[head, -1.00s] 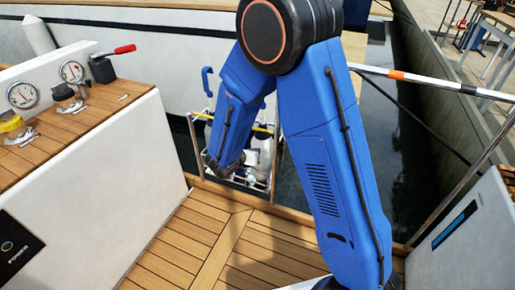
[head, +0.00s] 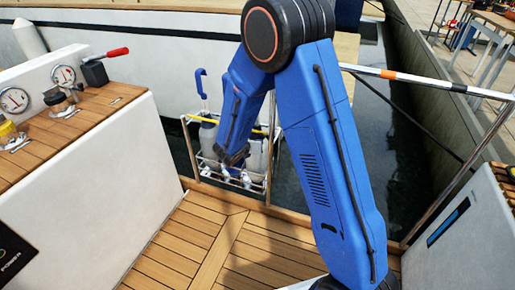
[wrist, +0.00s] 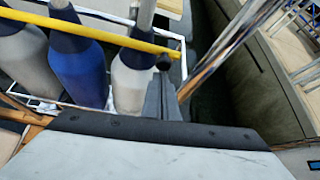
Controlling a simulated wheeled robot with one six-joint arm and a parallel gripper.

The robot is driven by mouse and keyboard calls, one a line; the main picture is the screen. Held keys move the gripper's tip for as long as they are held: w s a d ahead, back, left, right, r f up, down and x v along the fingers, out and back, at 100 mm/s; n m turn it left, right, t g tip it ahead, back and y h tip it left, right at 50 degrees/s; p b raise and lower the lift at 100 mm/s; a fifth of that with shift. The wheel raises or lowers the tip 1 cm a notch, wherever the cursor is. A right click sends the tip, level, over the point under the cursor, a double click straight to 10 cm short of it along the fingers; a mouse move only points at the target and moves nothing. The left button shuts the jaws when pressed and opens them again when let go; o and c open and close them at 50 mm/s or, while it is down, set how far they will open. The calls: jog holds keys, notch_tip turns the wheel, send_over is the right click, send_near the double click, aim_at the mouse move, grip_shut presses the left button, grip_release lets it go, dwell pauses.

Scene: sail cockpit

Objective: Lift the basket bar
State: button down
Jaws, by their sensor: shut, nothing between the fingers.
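The basket (head: 197,172) is a white wire frame hanging beyond the cockpit's deck edge, holding several white and blue fenders. The yellow basket bar (head: 207,120) spans its top, partly hidden by my arm. In the wrist view the bar (wrist: 90,33) runs across above the fenders, its right end close to my fingertips. My gripper (head: 237,158) is at the basket, in front of the fenders. In the wrist view my gripper (wrist: 165,85) is shut and empty, just below the bar's right end. I cannot tell whether it touches the bar.
Metal posts and a striped rail (head: 420,80) stand beside the basket. A white console with gauges and a red lever (head: 118,51) is at left. Dark water lies beyond the wooden deck (head: 190,235).

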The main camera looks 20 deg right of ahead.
jog(key=shift+r, duration=0.25)
